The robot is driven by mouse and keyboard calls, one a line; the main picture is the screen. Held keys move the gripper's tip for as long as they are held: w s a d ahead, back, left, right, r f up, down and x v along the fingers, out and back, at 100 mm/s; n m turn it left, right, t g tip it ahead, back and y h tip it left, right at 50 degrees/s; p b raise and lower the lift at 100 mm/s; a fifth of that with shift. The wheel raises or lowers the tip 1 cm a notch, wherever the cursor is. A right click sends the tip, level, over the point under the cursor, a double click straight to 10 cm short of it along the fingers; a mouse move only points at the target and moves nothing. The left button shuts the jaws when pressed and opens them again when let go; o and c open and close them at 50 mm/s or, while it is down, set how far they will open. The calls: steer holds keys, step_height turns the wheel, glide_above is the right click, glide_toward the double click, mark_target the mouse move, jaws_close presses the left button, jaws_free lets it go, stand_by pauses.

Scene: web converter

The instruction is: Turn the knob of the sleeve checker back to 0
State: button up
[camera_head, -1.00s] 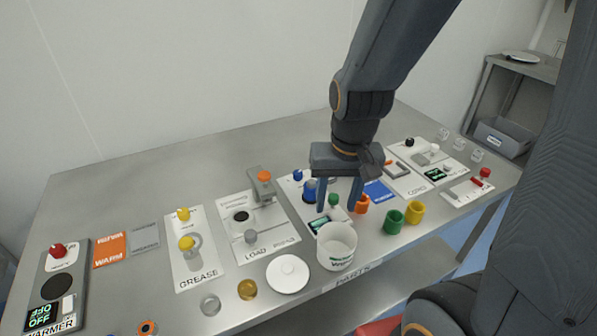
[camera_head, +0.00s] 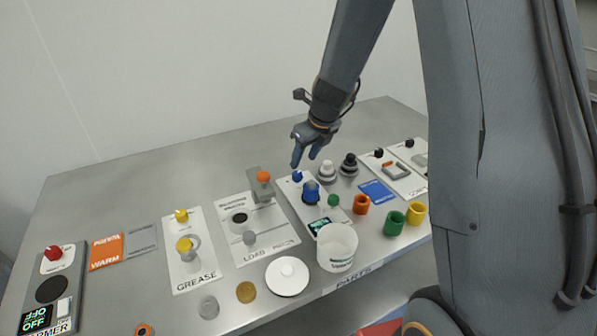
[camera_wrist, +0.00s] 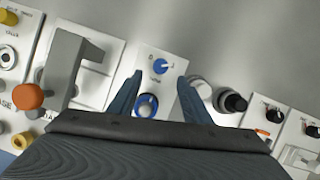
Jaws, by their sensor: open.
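A white panel with a small blue knob (camera_head: 297,176), a taller blue post (camera_head: 311,193), a green button (camera_head: 333,200) and a lit display (camera_head: 322,226) stands mid-table; I take it for the sleeve checker. My gripper (camera_head: 305,161) is open and empty above the panel's back end, close over the knob. In the wrist view the blue knob (camera_wrist: 160,66) lies between and just beyond the fingertips (camera_wrist: 159,78), with a white pointer mark and small print around it. The blue post's round top (camera_wrist: 147,105) shows between the fingers. The display's reading is unclear.
A grey press with an orange knob (camera_head: 263,177) stands left of the panel. A grey-white knobbed piece (camera_head: 327,172) and a black one (camera_head: 348,165) stand close on the right. A white tub (camera_head: 337,247) and coloured cups (camera_head: 361,204) are in front. The table behind is clear.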

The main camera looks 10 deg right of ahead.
mark_target(297, 173)
steer(key=shift+b+x, duration=0.35)
steer(key=shift+x, duration=3.6)
steer(key=shift+w, duration=0.1)
steer(key=shift+c, duration=0.4)
steer(key=c, duration=1)
steer(key=shift+o, duration=0.2)
